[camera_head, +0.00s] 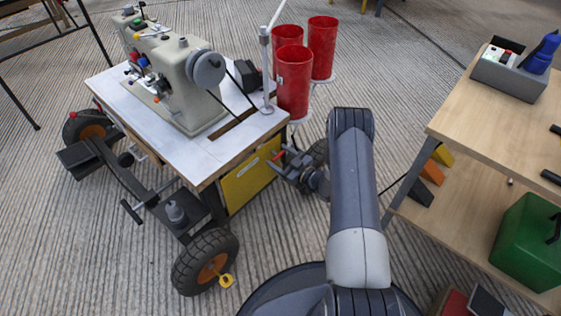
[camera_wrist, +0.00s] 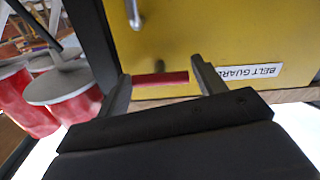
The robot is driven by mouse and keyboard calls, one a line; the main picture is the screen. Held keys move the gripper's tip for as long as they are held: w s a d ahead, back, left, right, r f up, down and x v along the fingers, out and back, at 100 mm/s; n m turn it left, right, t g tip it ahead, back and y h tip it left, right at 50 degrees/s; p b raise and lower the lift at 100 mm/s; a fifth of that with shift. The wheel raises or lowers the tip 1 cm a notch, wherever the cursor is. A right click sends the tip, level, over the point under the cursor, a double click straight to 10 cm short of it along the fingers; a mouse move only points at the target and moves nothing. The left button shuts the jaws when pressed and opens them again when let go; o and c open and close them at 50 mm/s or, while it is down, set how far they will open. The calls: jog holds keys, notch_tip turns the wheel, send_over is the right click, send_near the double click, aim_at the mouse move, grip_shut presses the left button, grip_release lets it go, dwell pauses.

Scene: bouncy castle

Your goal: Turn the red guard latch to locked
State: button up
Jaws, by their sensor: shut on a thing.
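The yellow belt guard panel (camera_head: 247,184) is under the white table of the sewing machine. In the wrist view the guard (camera_wrist: 235,35) fills the top and carries a "BELT GUARD" label (camera_wrist: 249,72). The red guard latch (camera_wrist: 160,78) is a short bar on it, lying nearly level in that picture. My gripper (camera_wrist: 161,72) is shut on the latch, one finger at each end of the bar. In the head view my gripper (camera_head: 284,164) is at the guard's right end, and a bit of red latch (camera_head: 278,155) shows there.
Red cups (camera_head: 293,82) stand on holders at the table corner, close above my gripper. The sewing machine (camera_head: 178,85) stands on the white tabletop (camera_head: 118,88). A wheeled frame with black tyres (camera_head: 205,262) is below. A wooden bench (camera_head: 480,105) is at the right.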

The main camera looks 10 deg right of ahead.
dwell(0.3)
jog(key=o, duration=0.9)
jog(key=shift+o, duration=0.2)
jog(key=shift+s, duration=0.1)
jog(key=p+v, duration=0.3)
jog(key=v, duration=0.7)
jog(key=shift+s+d, duration=0.2)
jog(key=shift+s, duration=0.05)
